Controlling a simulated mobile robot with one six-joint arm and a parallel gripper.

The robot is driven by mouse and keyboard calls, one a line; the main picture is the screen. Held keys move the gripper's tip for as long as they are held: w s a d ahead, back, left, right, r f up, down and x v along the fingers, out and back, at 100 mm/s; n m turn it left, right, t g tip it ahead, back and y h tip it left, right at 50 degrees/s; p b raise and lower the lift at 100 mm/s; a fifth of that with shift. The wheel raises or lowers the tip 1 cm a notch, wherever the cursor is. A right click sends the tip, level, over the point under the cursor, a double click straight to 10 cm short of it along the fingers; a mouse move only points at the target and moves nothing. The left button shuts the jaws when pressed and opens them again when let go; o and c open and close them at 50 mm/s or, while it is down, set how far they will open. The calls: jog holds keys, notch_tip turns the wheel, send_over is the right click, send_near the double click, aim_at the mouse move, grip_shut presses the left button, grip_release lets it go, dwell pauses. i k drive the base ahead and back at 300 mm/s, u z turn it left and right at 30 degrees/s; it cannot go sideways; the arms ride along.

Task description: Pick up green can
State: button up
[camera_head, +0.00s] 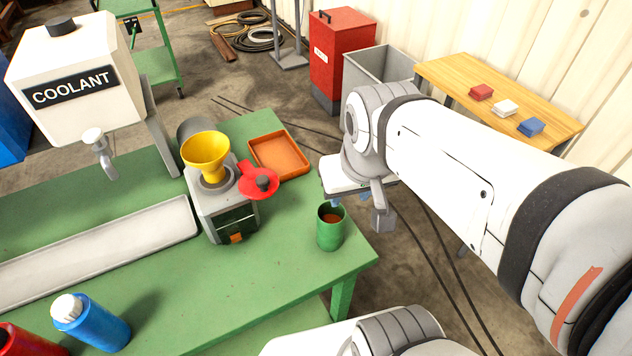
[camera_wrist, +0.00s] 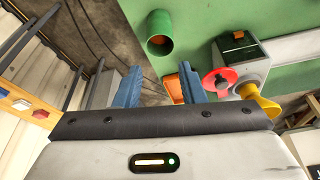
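The green can (camera_head: 330,230) stands upright near the right corner of the green table (camera_head: 300,267). Its top is open and shows something brown inside. In the wrist view the green can (camera_wrist: 159,25) is at the top, beyond the fingertips and roughly between their lines. My gripper (camera_wrist: 159,82) is open, its two blue fingers apart with nothing between them. In the head view, my gripper is mostly hidden under my wrist; some blue shows just behind the can's rim. Whether it touches the can cannot be told there.
A grey machine (camera_head: 222,213) with a yellow funnel (camera_head: 206,153) and red knob (camera_head: 262,184) stands left of the can. An orange tray (camera_head: 279,156) lies behind. Blue (camera_head: 95,325) and red bottles are front left.

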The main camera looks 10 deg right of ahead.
aim_at(330, 220)
jog(key=z, duration=0.15)
jog(key=k, duration=0.95)
jog(key=z, duration=0.55)
